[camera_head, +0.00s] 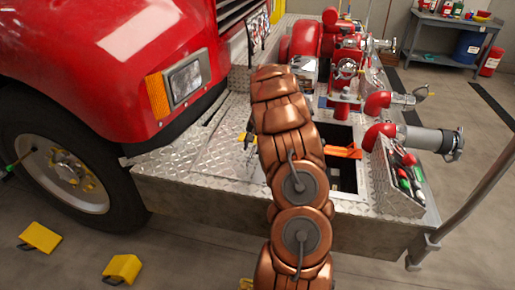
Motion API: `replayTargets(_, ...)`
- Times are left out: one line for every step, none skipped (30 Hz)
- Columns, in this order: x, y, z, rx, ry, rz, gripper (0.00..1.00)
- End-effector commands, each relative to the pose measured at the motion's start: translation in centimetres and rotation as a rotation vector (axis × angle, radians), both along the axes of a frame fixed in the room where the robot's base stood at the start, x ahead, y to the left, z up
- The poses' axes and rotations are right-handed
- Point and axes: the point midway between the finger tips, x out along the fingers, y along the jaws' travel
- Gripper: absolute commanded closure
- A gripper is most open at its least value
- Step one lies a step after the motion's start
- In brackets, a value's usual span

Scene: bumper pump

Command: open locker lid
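The diamond-plate bumper deck (165,165) of the red truck runs across the middle. A flat diamond-plate panel (222,150), which looks like the locker lid, lies level with the deck just left of my arm. My copper arm covers its right side. A small dark and yellow part (249,133), probably the tip of my gripper, shows at the arm's left edge over the panel. The rest of the gripper is hidden behind the arm, so its fingers and any contact cannot be made out.
Right of my arm is a dark open compartment (342,172) with an orange item (343,151). Red pump pipes (377,103) and a slanted control panel (404,180) stand beyond it. A grey pole (470,200) rises at right. Yellow chocks (122,268) lie on the floor by the wheel.

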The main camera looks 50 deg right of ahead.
Motion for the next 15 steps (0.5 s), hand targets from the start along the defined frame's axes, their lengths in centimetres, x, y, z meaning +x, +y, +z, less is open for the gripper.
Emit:
replayTargets(0.00, 0.13, -0.36, 0.001, 0.001, 0.002, 0.62)
replayTargets(0.06, 0.22, -0.53, 0.001, 0.001, 0.004, 0.62)
replayTargets(0.12, 0.33, -0.74, 0.001, 0.001, 0.007, 0.62)
replayTargets(0.14, 0.38, -0.86, 0.001, 0.001, 0.009, 0.62)
replayTargets(0.16, 0.45, -0.97, 0.002, 0.001, 0.012, 0.62)
replayTargets(0.21, 0.50, -1.08, 0.001, 0.001, 0.014, 0.62)
replayTargets(0.23, 0.54, -1.12, 0.001, 0.001, 0.015, 0.62)
replayTargets(0.26, 0.57, -1.16, 0.001, 0.001, 0.015, 0.62)
replayTargets(0.28, 0.60, -1.18, 0.001, 0.000, 0.015, 0.62)
replayTargets(0.30, 0.61, -1.19, 0.001, 0.000, 0.015, 0.62)
replayTargets(0.32, 0.62, -1.18, 0.001, 0.000, 0.015, 0.62)
replayTargets(0.34, 0.62, -1.17, 0.001, 0.000, 0.016, 0.62)
replayTargets(0.34, 0.63, -1.17, 0.001, 0.000, 0.016, 0.62)
replayTargets(0.35, 0.63, -1.16, 0.000, -0.001, 0.016, 0.62)
replayTargets(0.36, 0.64, -1.15, 0.000, -0.001, 0.016, 0.62)
